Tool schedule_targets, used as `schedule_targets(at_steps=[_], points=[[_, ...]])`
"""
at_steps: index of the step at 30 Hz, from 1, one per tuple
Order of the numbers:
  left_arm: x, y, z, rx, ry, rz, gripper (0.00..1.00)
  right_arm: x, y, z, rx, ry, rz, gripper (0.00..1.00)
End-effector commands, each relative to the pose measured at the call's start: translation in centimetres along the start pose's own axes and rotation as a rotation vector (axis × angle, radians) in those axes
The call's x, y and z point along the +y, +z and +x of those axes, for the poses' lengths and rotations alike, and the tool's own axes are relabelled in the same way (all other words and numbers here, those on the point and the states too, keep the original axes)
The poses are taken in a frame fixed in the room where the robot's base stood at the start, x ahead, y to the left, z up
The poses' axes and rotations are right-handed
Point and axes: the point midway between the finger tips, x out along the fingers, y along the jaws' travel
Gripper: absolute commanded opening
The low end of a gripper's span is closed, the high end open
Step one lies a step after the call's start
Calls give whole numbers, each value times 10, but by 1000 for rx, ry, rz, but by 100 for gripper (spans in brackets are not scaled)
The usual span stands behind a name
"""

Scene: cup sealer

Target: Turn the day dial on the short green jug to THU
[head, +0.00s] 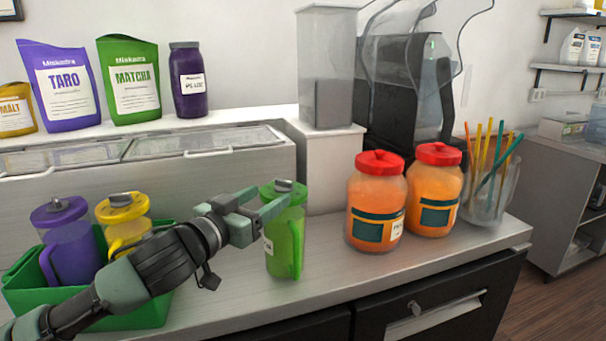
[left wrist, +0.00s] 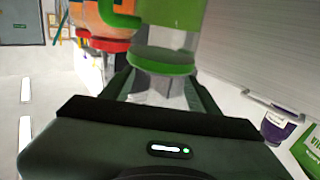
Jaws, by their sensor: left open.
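The short green jug (head: 285,245) stands upright on the counter, with a green lid and a grey dial (head: 284,186) on top. The dial's day lettering is too small to read. My left gripper (head: 268,201) is open at the jug's lid, coming from the left. In the left wrist view the picture is upside down, and the green lid (left wrist: 162,60) lies beyond the two spread fingers (left wrist: 160,88). I cannot tell whether the fingers touch the lid or dial. My right gripper is not in view.
A green crate (head: 140,312) at the left holds a purple jug (head: 70,250) and a yellow jug (head: 122,225). Two orange jars (head: 376,200) with red lids and a clear holder of straws (head: 490,190) stand to the right. Counter shows bare in front of the jars.

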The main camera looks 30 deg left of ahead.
Motion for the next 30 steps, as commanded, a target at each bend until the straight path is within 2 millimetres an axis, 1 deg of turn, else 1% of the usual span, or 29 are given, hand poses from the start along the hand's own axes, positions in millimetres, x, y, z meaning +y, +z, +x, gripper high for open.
schedule_targets(at_steps=[1,2,4,5,9,12,13,15,17,21,24,30], points=[[0,-2,1,4,3,0,60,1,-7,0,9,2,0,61],[0,-3,1,6,3,-1,60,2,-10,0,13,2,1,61],[0,-5,4,8,4,-2,60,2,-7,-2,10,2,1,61],[0,-5,6,8,4,-2,60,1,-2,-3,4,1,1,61],[0,-6,19,8,3,-2,60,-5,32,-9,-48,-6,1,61],[0,-7,30,8,1,0,60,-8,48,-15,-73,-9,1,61],[-1,-7,34,8,1,-3,60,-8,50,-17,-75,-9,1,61],[-1,-7,42,9,1,-3,60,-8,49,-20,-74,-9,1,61],[0,-7,49,9,1,-2,60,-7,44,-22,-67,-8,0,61],[-1,-6,64,6,0,-4,60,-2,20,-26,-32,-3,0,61],[0,-5,71,7,1,-2,60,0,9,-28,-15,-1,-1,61],[0,-3,78,5,2,0,60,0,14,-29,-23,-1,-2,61]])
